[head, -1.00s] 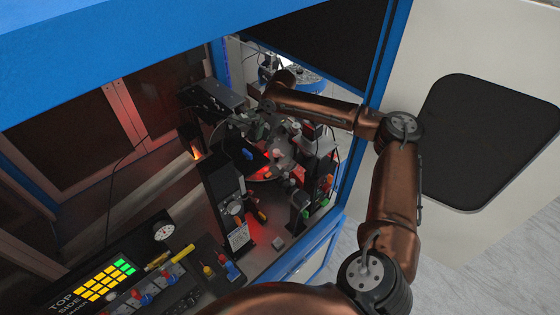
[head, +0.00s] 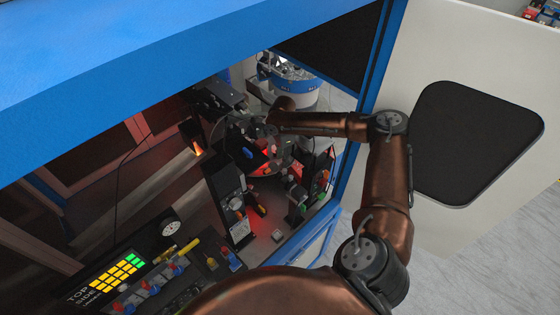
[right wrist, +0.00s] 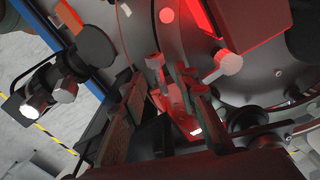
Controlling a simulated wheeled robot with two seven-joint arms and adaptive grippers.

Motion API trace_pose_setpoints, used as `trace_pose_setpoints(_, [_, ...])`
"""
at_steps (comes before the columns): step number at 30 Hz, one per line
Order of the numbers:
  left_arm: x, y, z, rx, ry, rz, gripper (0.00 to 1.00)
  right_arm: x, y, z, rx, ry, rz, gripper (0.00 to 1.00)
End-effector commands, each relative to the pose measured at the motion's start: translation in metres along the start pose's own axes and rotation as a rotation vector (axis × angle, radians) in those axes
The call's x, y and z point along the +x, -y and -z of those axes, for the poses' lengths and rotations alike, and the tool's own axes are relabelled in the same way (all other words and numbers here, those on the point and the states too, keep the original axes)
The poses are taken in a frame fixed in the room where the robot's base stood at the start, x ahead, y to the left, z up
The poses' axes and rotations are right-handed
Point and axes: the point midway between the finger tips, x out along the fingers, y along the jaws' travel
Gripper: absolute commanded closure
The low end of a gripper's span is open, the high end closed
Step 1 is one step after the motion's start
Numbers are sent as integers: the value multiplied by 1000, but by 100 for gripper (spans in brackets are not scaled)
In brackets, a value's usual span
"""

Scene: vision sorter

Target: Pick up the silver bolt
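My right gripper (right wrist: 155,82) shows in the right wrist view with its two fingers apart. It is above a round plate lit red, and I see nothing clamped in it. A grey, bolt-like piece with a faceted head (right wrist: 228,62) lies on the plate, right of the fingers; red light tints it, so I cannot be sure it is the silver bolt. Another red-lit shape between the fingers is unclear. In the head view my right gripper (head: 262,128) is small and dark over the plate inside the machine. My left gripper is not in view.
The blue machine frame (head: 371,95) stands close beside my right arm. A blue piece (head: 247,152) lies on the plate. Dark camera and lamp units stand around it. A keypad (head: 115,278) with yellow and green keys is at lower left.

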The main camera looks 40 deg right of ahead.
Motion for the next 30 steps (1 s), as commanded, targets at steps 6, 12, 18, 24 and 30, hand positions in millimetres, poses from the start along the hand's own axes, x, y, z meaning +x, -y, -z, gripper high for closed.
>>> trace_pose_setpoints(6, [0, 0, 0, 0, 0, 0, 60, 1, 0, 0, 0, 0, 0, 73])
trace_pose_setpoints(12, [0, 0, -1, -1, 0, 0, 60, 1, 0, 0, 0, 0, 1, 87])
trace_pose_setpoints(18, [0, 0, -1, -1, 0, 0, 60, 1, 0, 0, 0, 0, 1, 100])
trace_pose_setpoints(24, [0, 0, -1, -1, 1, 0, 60, 0, 0, 0, 0, 0, 1, 100])
trace_pose_setpoints(30, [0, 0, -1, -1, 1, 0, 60, 0, 0, 0, 0, 0, 1, 100])
